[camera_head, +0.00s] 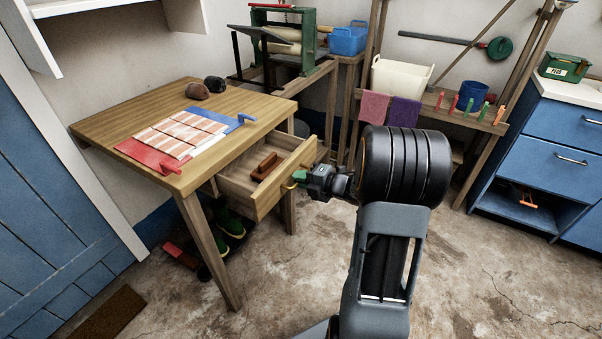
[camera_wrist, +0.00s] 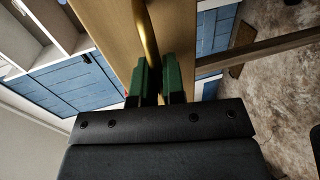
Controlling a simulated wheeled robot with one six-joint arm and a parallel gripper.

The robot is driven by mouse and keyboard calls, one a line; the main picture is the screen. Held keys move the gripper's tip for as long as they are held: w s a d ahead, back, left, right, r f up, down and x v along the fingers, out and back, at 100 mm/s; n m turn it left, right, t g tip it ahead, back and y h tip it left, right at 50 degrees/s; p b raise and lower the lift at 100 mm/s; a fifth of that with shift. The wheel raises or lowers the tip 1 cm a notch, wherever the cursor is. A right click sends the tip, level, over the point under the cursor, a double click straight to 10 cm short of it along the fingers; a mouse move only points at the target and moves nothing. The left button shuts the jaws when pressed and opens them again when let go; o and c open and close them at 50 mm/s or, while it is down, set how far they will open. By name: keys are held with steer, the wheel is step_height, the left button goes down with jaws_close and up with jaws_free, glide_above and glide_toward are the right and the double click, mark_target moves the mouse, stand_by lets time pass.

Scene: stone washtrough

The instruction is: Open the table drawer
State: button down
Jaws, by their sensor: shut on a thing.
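The wooden table (camera_head: 128,120) stands at the left in the head view. Its drawer (camera_head: 270,198) is pulled out from the table's right side, and its inside shows. A brown block-like object (camera_head: 265,166) lies in the drawer. My gripper (camera_head: 298,177) is at the drawer front, with its green fingers shut on the brass handle (camera_head: 287,187). In the wrist view, the handle (camera_wrist: 147,40) runs between the two green fingertips (camera_wrist: 160,75), against the pale wooden drawer front (camera_wrist: 178,35).
On the tabletop lie a striped cloth (camera_head: 180,137), a red and a blue piece, and two dark rounded objects. Boots (camera_head: 228,222) stand under the table. A wringer (camera_head: 285,40) is behind. Blue cabinets (camera_head: 550,165) stand at the right. The floor right of my arm is clear.

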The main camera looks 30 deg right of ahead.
steer(key=c, duration=1.2)
jaws_free()
steer(key=shift+c, duration=0.2)
steer(key=p+v, duration=0.2)
steer(key=v, duration=1.1)
steer(key=shift+s+d+r+p, duration=0.15)
steer(key=shift+s+d+p, duration=0.1)
steer(key=shift+s+p, duration=0.1)
